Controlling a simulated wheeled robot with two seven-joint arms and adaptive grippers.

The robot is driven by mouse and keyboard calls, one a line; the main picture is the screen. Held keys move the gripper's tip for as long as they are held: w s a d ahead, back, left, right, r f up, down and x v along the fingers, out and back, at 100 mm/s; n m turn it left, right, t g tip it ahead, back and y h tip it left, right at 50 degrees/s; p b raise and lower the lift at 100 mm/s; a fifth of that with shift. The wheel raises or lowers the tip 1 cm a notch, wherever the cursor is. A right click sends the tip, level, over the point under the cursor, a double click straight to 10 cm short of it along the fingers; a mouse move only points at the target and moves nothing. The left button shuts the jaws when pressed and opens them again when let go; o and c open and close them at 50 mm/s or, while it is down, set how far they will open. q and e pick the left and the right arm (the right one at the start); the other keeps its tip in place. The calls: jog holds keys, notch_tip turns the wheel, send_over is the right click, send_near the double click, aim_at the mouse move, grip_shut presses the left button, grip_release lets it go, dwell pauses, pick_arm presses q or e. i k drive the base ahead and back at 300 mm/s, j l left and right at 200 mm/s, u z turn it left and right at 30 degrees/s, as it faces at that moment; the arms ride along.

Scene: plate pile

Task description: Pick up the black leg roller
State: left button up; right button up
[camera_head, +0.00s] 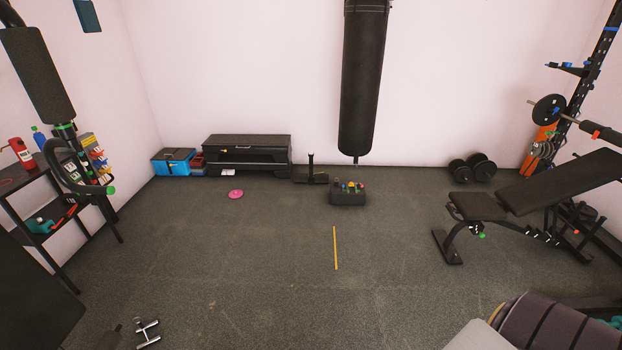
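I cannot tell for certain which thing is the black leg roller. A black padded cylinder (601,134) sits on the barbell at the right, above the bench.
A weight bench (535,190) stands at the right and a black shelf (45,232) at the left. A punching bag (363,85) hangs at the back. A pink disc (236,194) and yellow strip (335,248) lie on the floor, whose middle is mostly clear.

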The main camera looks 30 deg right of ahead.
aim_at(298, 177)
jog(key=i+l+z, duration=0.45)
jog(key=i+z, duration=0.2)
jog(key=i, duration=0.15)
jog(key=i+l+z, duration=0.1)
jog(key=i+z, duration=0.35)
jog(key=i, duration=1.55)
jog(key=i+j+z, duration=0.25)
jog(key=i, duration=0.55)
jog(key=i+j+z, duration=0.15)
jog(key=i+z, duration=0.2)
jog(key=i, duration=0.15)
jog(key=i+j+z, duration=0.3)
jog(key=i, duration=0.15)
